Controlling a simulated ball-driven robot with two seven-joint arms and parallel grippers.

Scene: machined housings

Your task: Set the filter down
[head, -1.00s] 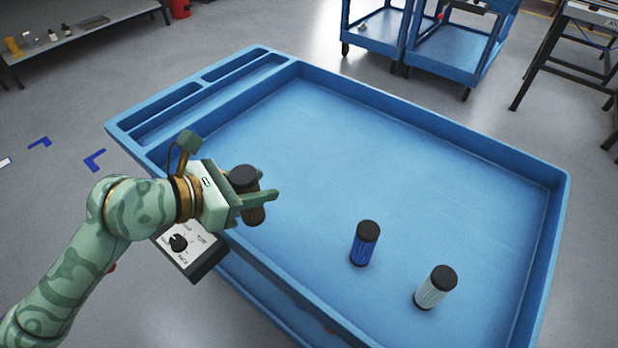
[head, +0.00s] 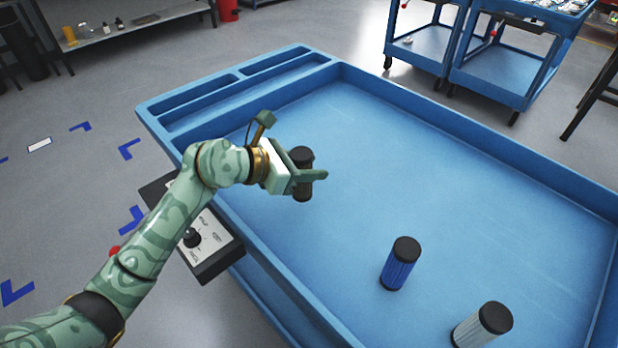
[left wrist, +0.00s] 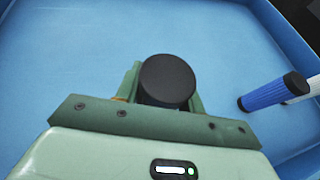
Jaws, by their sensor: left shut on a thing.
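My left gripper (head: 306,178) is shut on a dark filter (head: 302,158) with a black cap. The filter is held upright over the left part of the blue cart's tray (head: 450,150); I cannot tell whether its base touches the tray floor. In the left wrist view its round black cap (left wrist: 167,80) sits between the fingers, and its body is mostly hidden. A blue filter (head: 399,264) with black ends stands upright on the tray to the right, and it also shows in the left wrist view (left wrist: 268,95). A white filter (head: 476,328) stands beside it. My right gripper is not in view.
The tray has raised rims and narrow compartments (head: 240,85) along its far left end. A control box (head: 208,245) with a knob is by the cart's near left side, under my arm. The tray's middle and far floor is clear. Other blue carts (head: 480,45) stand behind.

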